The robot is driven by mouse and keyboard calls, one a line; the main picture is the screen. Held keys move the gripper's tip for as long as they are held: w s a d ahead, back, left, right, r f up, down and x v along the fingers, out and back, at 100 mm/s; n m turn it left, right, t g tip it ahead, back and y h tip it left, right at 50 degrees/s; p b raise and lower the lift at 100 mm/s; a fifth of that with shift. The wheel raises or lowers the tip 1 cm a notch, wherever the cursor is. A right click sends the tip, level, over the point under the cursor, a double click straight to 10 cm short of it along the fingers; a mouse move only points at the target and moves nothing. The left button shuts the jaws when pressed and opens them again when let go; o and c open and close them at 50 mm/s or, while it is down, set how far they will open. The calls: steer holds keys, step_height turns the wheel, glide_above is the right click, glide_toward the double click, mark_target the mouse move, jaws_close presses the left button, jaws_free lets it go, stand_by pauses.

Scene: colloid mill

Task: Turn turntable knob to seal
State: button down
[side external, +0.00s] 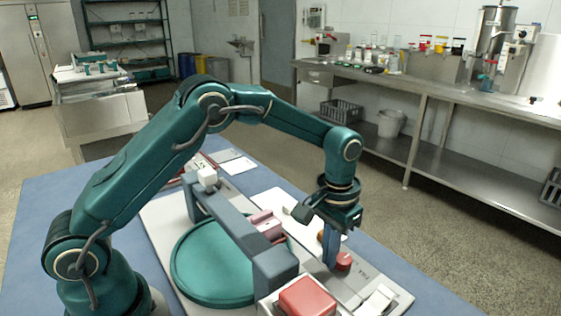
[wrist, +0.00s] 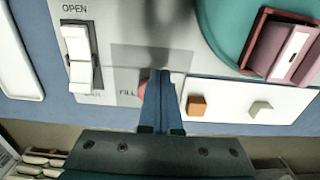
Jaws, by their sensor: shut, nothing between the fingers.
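A small red knob (side external: 343,261) sits on the light grey panel (side external: 385,275), next to a label that reads FILL. In the wrist view the red knob (wrist: 143,85) is partly hidden behind the fingers. My gripper (side external: 331,262) points down, shut and empty, right beside the red knob; I cannot tell whether it touches. In the wrist view the shut fingers (wrist: 161,80) overlap the knob's right side. The teal round turntable (side external: 205,265) lies left of the gripper, under a grey-blue bridge. No label reading SEAL is visible.
A white rocker switch (wrist: 78,55) labelled OPEN is left of the knob. An orange block (wrist: 196,105) and a white piece (wrist: 261,108) lie on a white strip. A pink block (wrist: 285,45) sits by the turntable. A large red button (side external: 307,298) is at the front.

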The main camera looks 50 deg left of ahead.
steer(key=shift+w+d, duration=0.1)
steer(key=shift+w, duration=0.15)
stand_by(0.3)
steer(key=shift+d, duration=0.95)
steer(key=shift+w+d, duration=0.1)
steer(key=shift+r, duration=0.1)
steer(key=shift+s+d, duration=0.15)
steer(key=shift+s, duration=0.25)
steer(key=shift+s+r, duration=0.1)
steer(key=shift+r, duration=2.8)
